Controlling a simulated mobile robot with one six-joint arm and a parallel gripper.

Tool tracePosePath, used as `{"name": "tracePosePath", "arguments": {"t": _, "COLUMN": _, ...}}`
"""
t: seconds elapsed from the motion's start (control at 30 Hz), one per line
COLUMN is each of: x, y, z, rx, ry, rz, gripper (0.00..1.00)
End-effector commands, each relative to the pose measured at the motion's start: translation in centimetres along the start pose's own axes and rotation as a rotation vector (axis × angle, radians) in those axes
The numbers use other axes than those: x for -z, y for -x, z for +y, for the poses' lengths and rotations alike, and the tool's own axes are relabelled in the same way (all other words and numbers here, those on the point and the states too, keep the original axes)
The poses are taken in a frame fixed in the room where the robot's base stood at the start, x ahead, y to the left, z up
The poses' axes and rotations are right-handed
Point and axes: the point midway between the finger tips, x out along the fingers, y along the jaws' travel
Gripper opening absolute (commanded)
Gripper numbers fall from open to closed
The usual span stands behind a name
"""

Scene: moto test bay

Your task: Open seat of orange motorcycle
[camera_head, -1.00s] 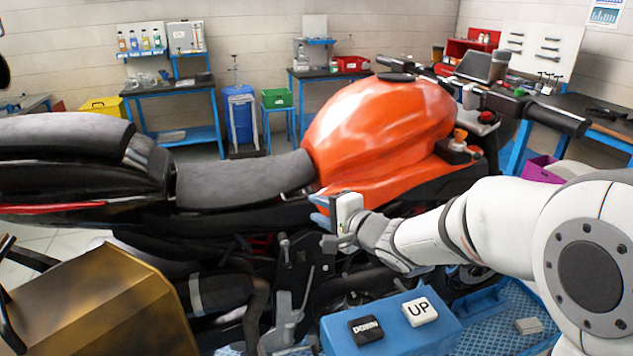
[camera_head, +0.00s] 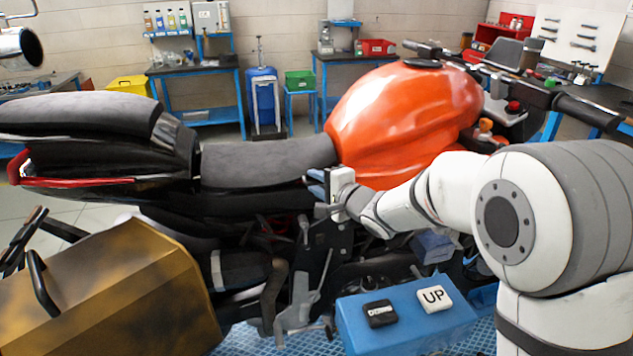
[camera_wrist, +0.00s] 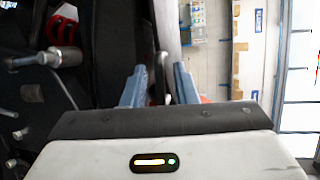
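The orange motorcycle (camera_head: 400,115) stands side-on with its orange tank right of centre. Its dark grey front seat (camera_head: 262,160) lies flat behind the tank, and a raised rear seat pad (camera_head: 75,118) is at the left. My gripper (camera_head: 316,184) is beside the near side of the bike, just below the front end of the seat, with blue fingertips pointing left. In the wrist view my gripper (camera_wrist: 158,86) has its two blue fingers apart, with dark and grey parts visible behind the gap. I cannot tell whether the fingertips touch the bike.
A gold-brown case (camera_head: 105,295) with a black handle is at the lower left. A blue box (camera_head: 405,325) with UP and DOWN buttons stands in front of the bike. Workbenches (camera_head: 195,68) line the back wall. Handlebars (camera_head: 565,100) reach out at the right.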

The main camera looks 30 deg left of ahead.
Motion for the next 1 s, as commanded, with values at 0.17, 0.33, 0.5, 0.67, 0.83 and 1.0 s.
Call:
{"name": "tracePosePath", "arguments": {"t": 0.17, "x": 0.0, "y": 0.0, "z": 0.0, "rx": 0.0, "ry": 0.0, "rz": 0.001, "gripper": 0.11}}
{"name": "tracePosePath", "arguments": {"t": 0.33, "x": 0.1, "y": 0.1, "z": 0.0, "rx": 0.0, "ry": 0.0, "rz": 0.001, "gripper": 0.0}}
{"name": "tracePosePath", "arguments": {"t": 0.5, "x": 0.1, "y": 0.1, "z": 0.0, "rx": 0.0, "ry": 0.0, "rz": 0.001, "gripper": 0.0}}
{"name": "tracePosePath", "arguments": {"t": 0.67, "x": 0.1, "y": 0.1, "z": 0.0, "rx": 0.0, "ry": 0.0, "rz": 0.002, "gripper": 0.0}}
{"name": "tracePosePath", "arguments": {"t": 0.83, "x": 0.3, "y": 0.0, "z": -0.3, "rx": 0.0, "ry": 0.004, "rz": 0.007, "gripper": 0.0}}
{"name": "tracePosePath", "arguments": {"t": 1.0, "x": 1.3, "y": 0.9, "z": -1.6, "rx": -0.011, "ry": 0.031, "rz": 0.031, "gripper": 0.0}}
